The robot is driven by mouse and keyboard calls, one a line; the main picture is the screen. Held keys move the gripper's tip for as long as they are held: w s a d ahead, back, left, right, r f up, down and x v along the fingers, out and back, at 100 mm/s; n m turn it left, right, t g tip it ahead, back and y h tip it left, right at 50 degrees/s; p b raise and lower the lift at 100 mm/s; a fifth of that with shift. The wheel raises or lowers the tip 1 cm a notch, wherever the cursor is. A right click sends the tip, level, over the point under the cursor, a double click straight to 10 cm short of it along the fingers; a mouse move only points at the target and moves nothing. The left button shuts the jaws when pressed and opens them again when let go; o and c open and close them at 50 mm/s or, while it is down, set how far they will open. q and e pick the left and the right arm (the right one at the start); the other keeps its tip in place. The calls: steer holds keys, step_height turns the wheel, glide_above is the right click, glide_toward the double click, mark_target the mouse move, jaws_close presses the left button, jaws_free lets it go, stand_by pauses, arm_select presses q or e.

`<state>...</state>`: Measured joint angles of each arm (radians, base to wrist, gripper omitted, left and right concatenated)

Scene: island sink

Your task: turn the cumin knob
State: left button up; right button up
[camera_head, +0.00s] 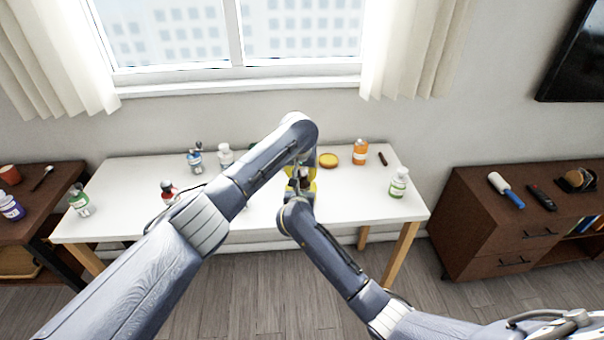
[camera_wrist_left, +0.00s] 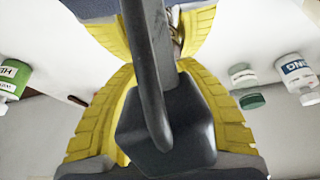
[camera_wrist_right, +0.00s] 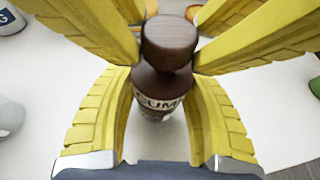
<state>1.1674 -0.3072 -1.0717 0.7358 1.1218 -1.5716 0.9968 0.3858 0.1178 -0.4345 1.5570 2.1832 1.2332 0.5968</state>
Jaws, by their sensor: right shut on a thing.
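A brown cumin bottle (camera_wrist_right: 160,103) with a dark brown wooden knob (camera_wrist_right: 168,42) on top stands out in the right wrist view; part of its label shows. My right gripper (camera_wrist_right: 163,82) is shut on the bottle's body, one yellow finger on each side. My left gripper (camera_wrist_right: 168,55) comes from the far side, its yellow fingers beside the knob; whether they press on it is unclear. In the head view both grippers meet above the white table, and my arms mostly hide the bottle. In the left wrist view a dark part covers the space between the fingers.
Brown cabinets stand on both sides.

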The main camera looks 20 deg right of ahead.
arm_select(q)
steer(key=o, duration=0.5)
steer(key=v, duration=1.2)
